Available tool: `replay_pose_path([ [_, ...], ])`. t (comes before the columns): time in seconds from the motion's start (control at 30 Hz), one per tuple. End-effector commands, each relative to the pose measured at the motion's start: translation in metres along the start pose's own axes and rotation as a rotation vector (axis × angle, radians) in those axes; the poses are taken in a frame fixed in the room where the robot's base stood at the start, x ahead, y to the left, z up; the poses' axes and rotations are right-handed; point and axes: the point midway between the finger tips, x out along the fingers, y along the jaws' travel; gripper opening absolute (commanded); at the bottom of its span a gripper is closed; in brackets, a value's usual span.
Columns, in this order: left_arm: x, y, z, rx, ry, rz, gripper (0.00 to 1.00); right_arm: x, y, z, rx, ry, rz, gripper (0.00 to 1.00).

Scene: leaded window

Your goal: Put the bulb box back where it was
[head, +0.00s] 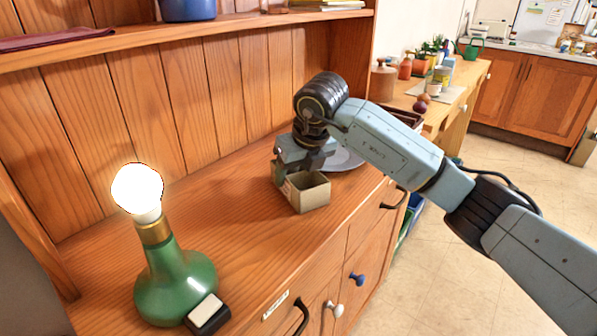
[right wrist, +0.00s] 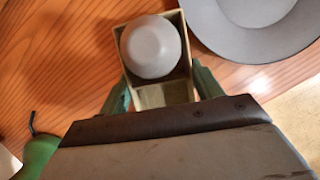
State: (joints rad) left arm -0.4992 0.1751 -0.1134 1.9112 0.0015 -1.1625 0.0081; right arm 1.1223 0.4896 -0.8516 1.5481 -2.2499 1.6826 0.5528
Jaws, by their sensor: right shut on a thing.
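The bulb box (head: 310,194) is a small open-topped beige carton at the dresser top, right of the lamp. In the right wrist view the box (right wrist: 150,96) holds a grey, rounded bulb (right wrist: 151,47). My right gripper (head: 303,170) is shut on the box, with a finger (right wrist: 117,97) on each side of it. Whether the box rests on the wood or hangs just above it I cannot tell. My left gripper is not in view.
A green lamp (head: 173,282) with a lit bulb (head: 137,188) stands at the left, a small black-and-white block (head: 208,314) before it. A grey plate (right wrist: 256,28) lies close beside the box. The dresser top (head: 235,212) between lamp and box is clear. A shelf (head: 180,38) runs above.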

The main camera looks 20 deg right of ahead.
Motion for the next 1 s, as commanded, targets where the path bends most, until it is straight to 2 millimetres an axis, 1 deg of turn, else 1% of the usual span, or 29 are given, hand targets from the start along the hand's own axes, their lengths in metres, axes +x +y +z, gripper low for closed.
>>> replay_pose_path([
  [0.2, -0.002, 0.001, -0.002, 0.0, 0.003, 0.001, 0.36, 0.003, 0.0, -0.001, 0.0, 0.0, 0.0, 0.43],
  [0.23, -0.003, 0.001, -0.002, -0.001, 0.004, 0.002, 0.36, 0.002, 0.0, -0.001, 0.0, 0.0, 0.0, 0.67],
  [0.37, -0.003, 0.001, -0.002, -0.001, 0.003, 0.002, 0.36, 0.002, 0.0, -0.001, 0.0, 0.001, 0.0, 0.84],
  [0.4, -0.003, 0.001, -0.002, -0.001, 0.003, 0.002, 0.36, 0.002, 0.0, -0.001, 0.0, 0.001, 0.0, 0.87],
  [0.67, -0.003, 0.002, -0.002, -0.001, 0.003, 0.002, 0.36, 0.002, 0.0, -0.001, 0.0, 0.0, 0.0, 0.87],
  [0.77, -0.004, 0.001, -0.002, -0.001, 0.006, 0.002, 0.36, -0.002, 0.0, 0.001, 0.0, 0.0, 0.0, 0.87],
  [0.8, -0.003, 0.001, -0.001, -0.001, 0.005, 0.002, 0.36, -0.008, 0.0, 0.001, -0.001, -0.003, 0.0, 0.87],
  [0.87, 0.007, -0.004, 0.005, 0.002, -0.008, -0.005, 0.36, -0.018, -0.001, 0.002, 0.0, -0.004, -0.001, 0.87],
  [1.0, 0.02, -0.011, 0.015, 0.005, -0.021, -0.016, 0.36, -0.049, 0.0, 0.002, -0.002, -0.005, -0.001, 0.87],
])
